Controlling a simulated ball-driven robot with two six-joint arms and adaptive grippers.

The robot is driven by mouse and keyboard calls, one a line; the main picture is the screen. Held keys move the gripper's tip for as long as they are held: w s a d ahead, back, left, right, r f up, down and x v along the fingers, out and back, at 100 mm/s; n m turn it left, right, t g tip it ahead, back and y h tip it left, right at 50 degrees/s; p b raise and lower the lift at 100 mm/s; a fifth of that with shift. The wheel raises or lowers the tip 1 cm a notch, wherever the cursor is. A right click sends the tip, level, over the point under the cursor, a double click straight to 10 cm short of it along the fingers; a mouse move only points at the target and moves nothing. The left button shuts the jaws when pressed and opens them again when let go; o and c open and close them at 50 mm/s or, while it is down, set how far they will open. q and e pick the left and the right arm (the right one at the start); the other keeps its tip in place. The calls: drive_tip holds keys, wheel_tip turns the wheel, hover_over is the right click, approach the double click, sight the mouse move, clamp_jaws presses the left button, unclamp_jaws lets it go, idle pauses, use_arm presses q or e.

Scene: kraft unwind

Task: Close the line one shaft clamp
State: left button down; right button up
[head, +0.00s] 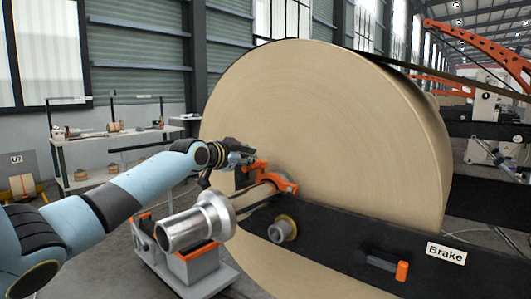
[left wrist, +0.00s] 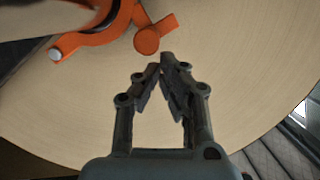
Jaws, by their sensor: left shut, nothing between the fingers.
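The orange shaft clamp (head: 283,184) sits around the shaft close to the face of the big paper roll (head: 330,120). The silver shaft (head: 183,232) sticks out toward the lower left. My left gripper (head: 248,158) is at the clamp's upper left, in front of the roll face. In the left wrist view, the clamp (left wrist: 98,38) lies at the top with a rounded orange end (left wrist: 147,40). The fingertips of my left gripper (left wrist: 160,66) are together and empty, just below that end in the picture. Whether they touch it I cannot tell. My right gripper is out of view.
A black beam labelled Brake (head: 446,253) runs to the lower right, with an orange-tipped handle (head: 402,271). A grey and orange cart (head: 185,262) stands under the shaft. A white shelf (head: 75,148) is behind my left arm.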

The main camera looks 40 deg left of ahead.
use_arm(q)
wheel_tip(320, 180, up, 5)
drive_tip(key=p, duration=0.4)
drive_tip(key=b+v, duration=0.1)
drive_tip(key=v, duration=0.8)
drive_tip(key=shift+s+f, duration=0.35)
drive_tip(key=shift+s, duration=0.15)
